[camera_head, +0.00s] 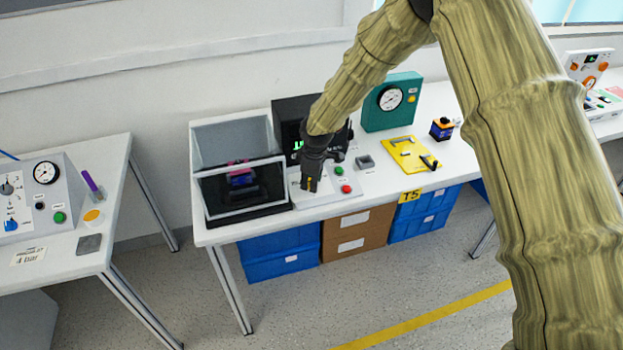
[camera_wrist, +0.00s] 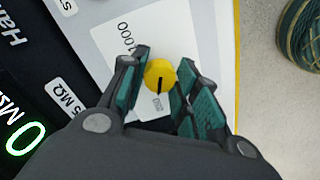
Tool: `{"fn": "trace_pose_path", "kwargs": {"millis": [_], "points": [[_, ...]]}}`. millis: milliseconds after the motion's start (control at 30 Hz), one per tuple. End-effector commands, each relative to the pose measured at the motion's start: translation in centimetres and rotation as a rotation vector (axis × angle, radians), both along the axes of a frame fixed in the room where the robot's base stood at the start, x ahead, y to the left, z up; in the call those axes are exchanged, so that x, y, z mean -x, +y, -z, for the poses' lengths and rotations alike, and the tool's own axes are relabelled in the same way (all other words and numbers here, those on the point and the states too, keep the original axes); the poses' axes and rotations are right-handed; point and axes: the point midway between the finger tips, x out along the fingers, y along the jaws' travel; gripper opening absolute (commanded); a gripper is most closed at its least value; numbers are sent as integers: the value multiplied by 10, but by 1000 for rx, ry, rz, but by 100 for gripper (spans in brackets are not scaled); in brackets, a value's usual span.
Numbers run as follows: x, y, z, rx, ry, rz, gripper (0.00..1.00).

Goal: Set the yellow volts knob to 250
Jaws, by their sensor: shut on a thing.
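The yellow volts knob (camera_wrist: 160,76) shows in the wrist view as a round cap with a black pointer line toward the lower edge of the picture. It sits on a pale panel (camera_wrist: 97,27) beside a black display unit. My gripper (camera_wrist: 163,64) is shut on the knob, one finger on its left and the others on its right. A printed "1000" shows just up and left of the knob; other scale marks, including 250, cannot be made out. In the head view my gripper (camera_head: 311,181) points down over the panel and mostly hides the knob.
In the head view, a green button (camera_head: 339,171) and a red button (camera_head: 346,188) lie right of my gripper. An open clear-walled box (camera_head: 241,177) stands close on the left. The black display (camera_head: 292,112) stands behind; a teal gauge box (camera_head: 393,101) stands further right.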

Motion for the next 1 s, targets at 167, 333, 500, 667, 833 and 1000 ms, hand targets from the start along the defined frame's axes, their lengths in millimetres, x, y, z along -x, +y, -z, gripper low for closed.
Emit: {"fn": "trace_pose_path", "kwargs": {"millis": [167,333,500,667,833,1000], "points": [[-1,-1,-1,17,-6,-52,7],[-1,-1,-1,24,-8,-74,7],[-1,-1,-1,25,-9,-78,7],[-1,-1,-1,25,-9,-78,7],[-1,0,-1,25,-9,-78,51],[-1,0,0,25,-9,-78,52]]}}
